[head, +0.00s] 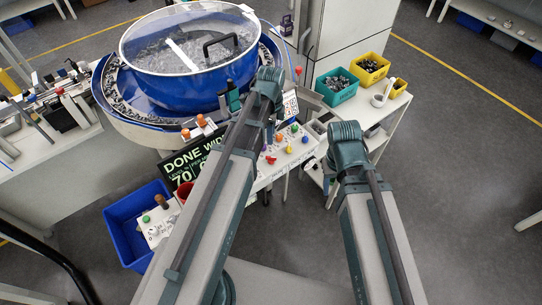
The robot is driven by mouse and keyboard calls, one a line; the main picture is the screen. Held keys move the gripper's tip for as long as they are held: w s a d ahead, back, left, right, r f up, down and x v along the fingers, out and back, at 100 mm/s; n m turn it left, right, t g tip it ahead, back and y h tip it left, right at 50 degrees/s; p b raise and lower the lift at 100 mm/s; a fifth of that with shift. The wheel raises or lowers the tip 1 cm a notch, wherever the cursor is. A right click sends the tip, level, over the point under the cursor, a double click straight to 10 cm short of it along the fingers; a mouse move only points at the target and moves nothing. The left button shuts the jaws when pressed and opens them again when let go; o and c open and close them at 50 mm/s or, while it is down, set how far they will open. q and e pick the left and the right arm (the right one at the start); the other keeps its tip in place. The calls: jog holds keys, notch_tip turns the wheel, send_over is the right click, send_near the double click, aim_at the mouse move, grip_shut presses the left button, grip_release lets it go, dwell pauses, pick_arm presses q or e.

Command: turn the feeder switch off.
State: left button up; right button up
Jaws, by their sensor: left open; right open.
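A white control panel (262,182) below the bowl carries several coloured knobs and buttons, including a red one (271,159) and a yellow one (289,149). A smaller control box (153,234) with a green button and dark knobs sits at lower left. The labels are too small to read, so I cannot tell which control is the feeder switch. The blue feeder bowl (185,92) stands behind under a clear lid. My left gripper (230,102) is open at the bowl's front right edge. My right gripper (331,194) is open right of the panel, partly hidden by its arm.
A dark display (181,169) reading "DONE" stands below the bowl. A blue bin (121,232) is at lower left. A teal bin (337,87) and a yellow bin (370,69) stand on a white side table. The floor at right is clear.

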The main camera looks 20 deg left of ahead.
aim_at(271, 157)
pick_arm(q)
notch_tip(271, 157, down, 12)
jog(key=b, duration=1.1)
jog(key=shift+f, duration=0.1)
grip_shut()
